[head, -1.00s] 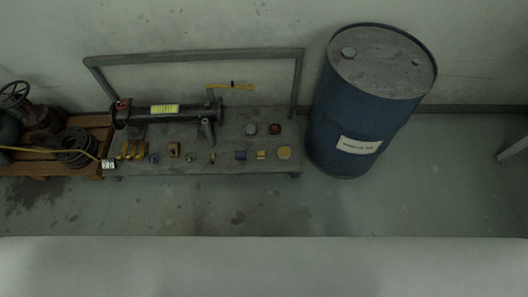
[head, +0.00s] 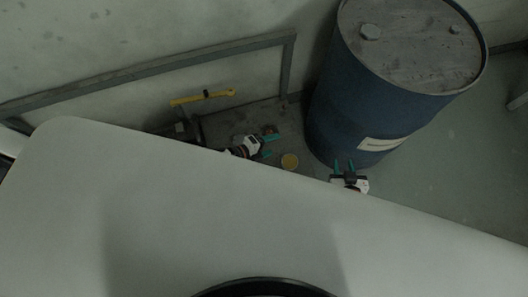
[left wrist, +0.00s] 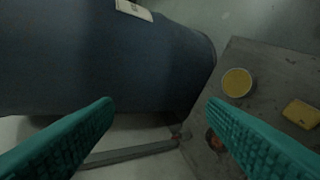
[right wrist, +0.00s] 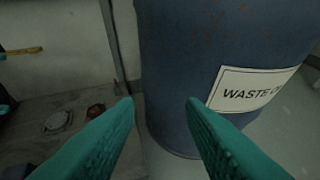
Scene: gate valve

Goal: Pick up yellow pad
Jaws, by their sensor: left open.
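A yellow rectangular block (left wrist: 301,113) lies on the grey bench at the right edge of the left wrist view. A round container with a yellow top (left wrist: 237,82) stands near it; it also shows in the head view (head: 290,161). I cannot tell which one is the yellow pad. The block is hidden in the head view. My left gripper (head: 268,146) is open and empty above the bench, left of the round container; in the left wrist view its fingers (left wrist: 160,105) are apart. My right gripper (head: 344,165) is open and empty in front of the drum.
A blue drum (head: 340,115) with a white label stands right of the bench (left wrist: 262,60). A red round item (right wrist: 96,109) and a grey round item (right wrist: 57,122) sit on the bench. A yellow lever (head: 205,97) and a grey rail (head: 150,72) are behind.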

